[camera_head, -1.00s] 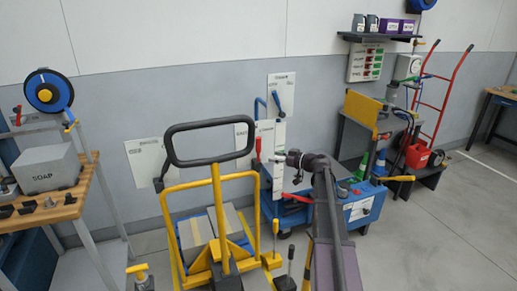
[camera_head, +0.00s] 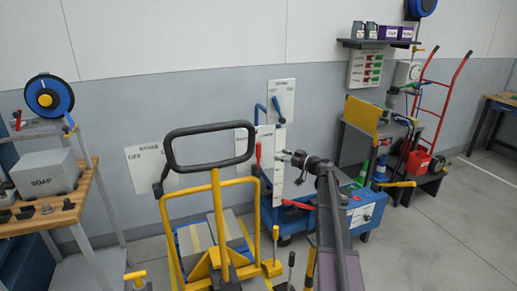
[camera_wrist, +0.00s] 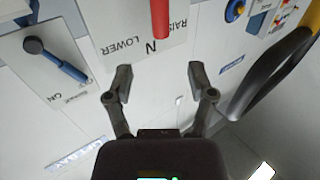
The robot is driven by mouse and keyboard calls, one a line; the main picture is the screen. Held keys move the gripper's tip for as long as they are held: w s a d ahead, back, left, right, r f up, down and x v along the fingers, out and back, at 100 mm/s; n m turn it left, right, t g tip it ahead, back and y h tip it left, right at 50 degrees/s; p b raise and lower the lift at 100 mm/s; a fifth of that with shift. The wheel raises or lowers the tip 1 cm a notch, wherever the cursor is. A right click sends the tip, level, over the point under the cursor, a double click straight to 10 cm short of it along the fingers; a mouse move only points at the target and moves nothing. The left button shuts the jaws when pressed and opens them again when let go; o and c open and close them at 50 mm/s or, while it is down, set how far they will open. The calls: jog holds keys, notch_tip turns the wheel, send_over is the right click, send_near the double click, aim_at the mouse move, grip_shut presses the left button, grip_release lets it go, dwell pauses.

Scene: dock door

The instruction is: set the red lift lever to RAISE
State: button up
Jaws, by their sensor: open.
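The red lift lever (camera_wrist: 160,18) shows in the wrist view at the top edge, on a white plate (camera_wrist: 112,20) marked LOWER, N and RAISE, upside down there. Its lower tip is close to the N mark, with RAISE to its right and LOWER to its left. The lever's other end is cut off. My gripper (camera_wrist: 160,85) is open and empty, its fingers apart below the plate in that picture, not touching the lever. In the head view, the red lever (camera_head: 258,153) stands upright to the left of my gripper (camera_head: 284,157).
A blue lever (camera_wrist: 58,62) sits on a neighbouring white plate. A black loop handle (camera_head: 210,130) of a yellow pallet truck stands left of my arm. A blue cart (camera_head: 355,212) with a red handle (camera_head: 297,204) is below. Open floor (camera_head: 440,240) lies right.

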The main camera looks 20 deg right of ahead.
aim_at(259, 156)
jog(key=x, duration=1.2)
jog(key=shift+s, duration=0.1)
grip_shut()
